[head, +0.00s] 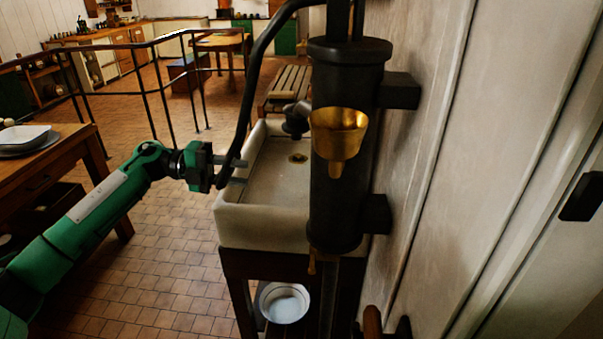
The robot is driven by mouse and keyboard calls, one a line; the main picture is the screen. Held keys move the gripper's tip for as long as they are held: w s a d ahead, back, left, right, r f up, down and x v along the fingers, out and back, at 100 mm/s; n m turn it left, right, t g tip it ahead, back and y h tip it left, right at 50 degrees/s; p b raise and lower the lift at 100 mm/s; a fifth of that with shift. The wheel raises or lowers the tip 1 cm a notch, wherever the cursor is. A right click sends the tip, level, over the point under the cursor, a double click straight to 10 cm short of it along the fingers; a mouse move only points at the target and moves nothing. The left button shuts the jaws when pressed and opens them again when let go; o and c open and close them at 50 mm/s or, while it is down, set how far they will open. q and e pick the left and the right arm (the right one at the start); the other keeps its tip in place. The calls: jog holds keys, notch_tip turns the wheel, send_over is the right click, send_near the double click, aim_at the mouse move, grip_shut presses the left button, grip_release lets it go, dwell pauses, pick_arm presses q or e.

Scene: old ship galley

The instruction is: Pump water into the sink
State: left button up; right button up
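The black cylindrical hand pump (336,215) with a brass spout cup (338,134) stands upright against the wall at the near end of the sink. Its long curved black lever (258,62) hangs down on the left to the sink's rim. The pale rectangular sink (268,226) has a brass drain, and I see no water in it. My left gripper (235,171) is at the lever's lower end, with its fingers apart; I cannot tell whether they touch the lever. Part of the basin is hidden behind the pump. My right gripper is out of view.
A wooden table (62,155) with a tray stands at left. A black railing (150,85) runs behind my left arm. Tiled floor is free between table and sink.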

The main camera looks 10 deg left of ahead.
pick_arm(q)
jog(key=o, duration=0.6)
jog(key=shift+d+f, duration=0.1)
jog(key=shift+f, duration=0.4)
jog(key=shift+o, duration=0.9)
jog(key=shift+w, duration=0.1)
jog(key=shift+a+r, duration=0.25)
jog(key=shift+a, duration=0.1)
jog(key=s+a+r+b, duration=0.1)
jog(key=a, duration=0.8)
jog(key=shift+a+r+b, duration=0.15)
jog(key=shift+a+b, duration=0.05)
jog(key=shift+b, duration=0.15)
jog(key=shift+s, duration=0.1)
